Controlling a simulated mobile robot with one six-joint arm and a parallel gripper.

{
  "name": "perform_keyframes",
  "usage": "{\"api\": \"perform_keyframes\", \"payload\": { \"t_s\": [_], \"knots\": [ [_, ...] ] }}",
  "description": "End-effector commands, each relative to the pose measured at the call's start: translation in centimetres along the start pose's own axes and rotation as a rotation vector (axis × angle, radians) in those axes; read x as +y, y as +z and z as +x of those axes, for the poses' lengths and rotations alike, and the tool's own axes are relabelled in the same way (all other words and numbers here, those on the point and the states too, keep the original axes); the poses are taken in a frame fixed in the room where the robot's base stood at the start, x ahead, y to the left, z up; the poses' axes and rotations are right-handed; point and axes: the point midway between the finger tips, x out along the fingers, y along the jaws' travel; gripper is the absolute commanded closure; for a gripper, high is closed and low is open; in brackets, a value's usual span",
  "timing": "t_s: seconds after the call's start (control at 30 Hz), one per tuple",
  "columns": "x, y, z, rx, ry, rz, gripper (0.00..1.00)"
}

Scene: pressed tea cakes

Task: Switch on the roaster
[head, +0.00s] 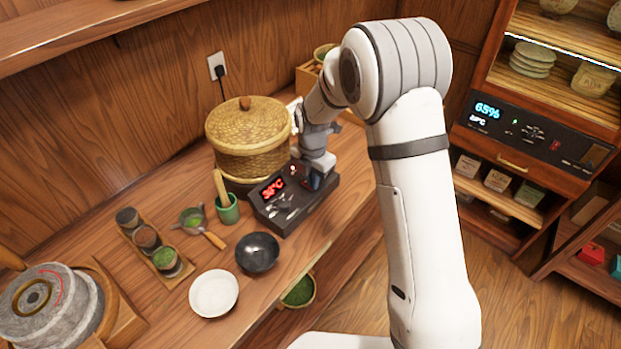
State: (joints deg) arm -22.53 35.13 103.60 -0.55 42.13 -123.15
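The roaster looks to be the round woven basket with a lid (248,130) and the black control box (292,207) at its front. The box has a lit red temperature display (273,188), a small red light (293,169) and small controls below the display. My gripper (316,181) points down at the right end of the control box, very close to its top. I cannot tell whether it touches the box. Its fingers are small and partly hidden, so their opening is unclear. A blue and a red patch show beside the fingertips.
A green cup with a wooden pestle (228,209), a dark bowl (257,252), a white bowl (214,293) and a strainer (193,217) stand left of the box. A stone mill (45,305) is at far left.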

Motion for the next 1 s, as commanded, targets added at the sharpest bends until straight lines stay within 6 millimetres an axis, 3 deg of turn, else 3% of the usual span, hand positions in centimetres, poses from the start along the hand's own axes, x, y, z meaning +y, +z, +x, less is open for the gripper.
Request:
{"api": "perform_keyframes", "payload": {
  "t_s": [0.33, 0.67, 0.77, 1.0],
  "knots": [
    [1.4, -0.1, 0.1, -0.003, -0.004, -0.005, 1.0],
    [1.6, -0.4, -0.2, -0.001, -0.003, -0.009, 1.0],
    [1.6, -0.3, -1.3, -0.002, -0.002, -0.009, 1.0],
    [1.6, -0.1, -5.9, -0.009, 0.006, -0.008, 1.0]
  ]
}}
